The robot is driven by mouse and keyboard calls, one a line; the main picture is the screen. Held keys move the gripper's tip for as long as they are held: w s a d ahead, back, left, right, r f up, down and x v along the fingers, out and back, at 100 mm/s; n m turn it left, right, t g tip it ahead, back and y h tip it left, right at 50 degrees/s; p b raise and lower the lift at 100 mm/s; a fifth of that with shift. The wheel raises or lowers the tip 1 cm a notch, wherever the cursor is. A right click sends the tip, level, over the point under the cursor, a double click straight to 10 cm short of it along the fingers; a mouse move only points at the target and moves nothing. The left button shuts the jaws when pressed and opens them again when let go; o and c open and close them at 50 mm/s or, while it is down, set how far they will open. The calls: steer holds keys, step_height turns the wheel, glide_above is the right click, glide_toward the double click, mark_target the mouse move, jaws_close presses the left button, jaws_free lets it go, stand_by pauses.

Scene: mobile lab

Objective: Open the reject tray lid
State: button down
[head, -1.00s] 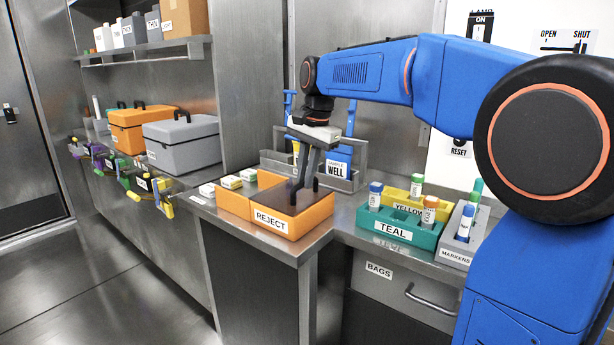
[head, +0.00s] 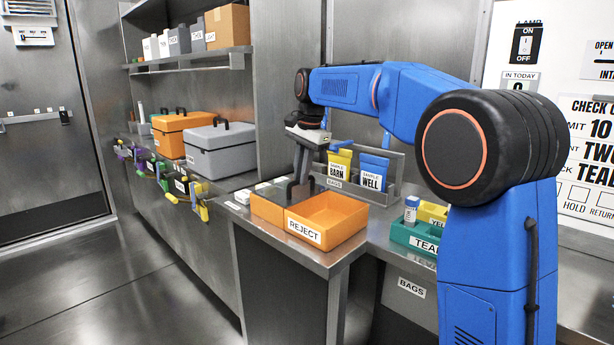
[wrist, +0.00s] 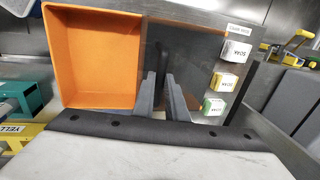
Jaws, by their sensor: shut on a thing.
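The orange reject tray (head: 330,238) stands on the steel counter with its REJECT label facing front. Its right compartment is uncovered and looks empty; the wrist view also shows that open orange compartment (wrist: 92,55). The dark lid (wrist: 197,50) lies to one side of the opening, over the tray's left part. My gripper (head: 298,200) points down over that left part. In the wrist view my gripper's fingers (wrist: 162,95) are shut on the lid's dark upright handle (wrist: 162,58). The fingers hide part of the handle and lid.
Small labelled boxes (wrist: 228,80) sit close beside the lid. A bag rack with yellow BARN (head: 339,168) and blue WELL (head: 373,172) bags stands behind the tray. The teal rack (head: 412,236) is to the right. A grey case (head: 220,150) is at left.

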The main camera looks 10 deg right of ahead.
steer(key=c, duration=1.8)
jaws_free()
steer(key=shift+o, duration=0.2)
step_height(320, 180, up, 17)
steer(key=s+d, duration=0.2)
steer(key=shift+s, duration=0.4)
steer(key=shift+d, duration=0.1)
steer(key=s+d+f+n+t, duration=0.1)
steer(key=s+d+f+n, duration=0.2)
steer(key=s, duration=0.4)
steer(key=s+d+f+n, duration=0.1)
steer(key=s+d+f, duration=0.2)
steer(key=s+f, duration=0.3)
steer(key=s+d+f+n+t, duration=0.1)
steer(key=s+d+f, duration=0.2)
steer(key=s, duration=0.5)
steer(key=s+d+f+n, duration=0.2)
steer(key=s+f+n, duration=0.1)
steer(key=s+f, duration=0.7)
steer(key=s+d+f+n+t+h, duration=0.1)
steer(key=s+d+f+n, duration=0.1)
steer(key=s+f, duration=0.9)
step_height(320, 180, down, 3)
steer(key=shift+r+n, duration=0.15)
steer(key=shift+n, duration=0.25)
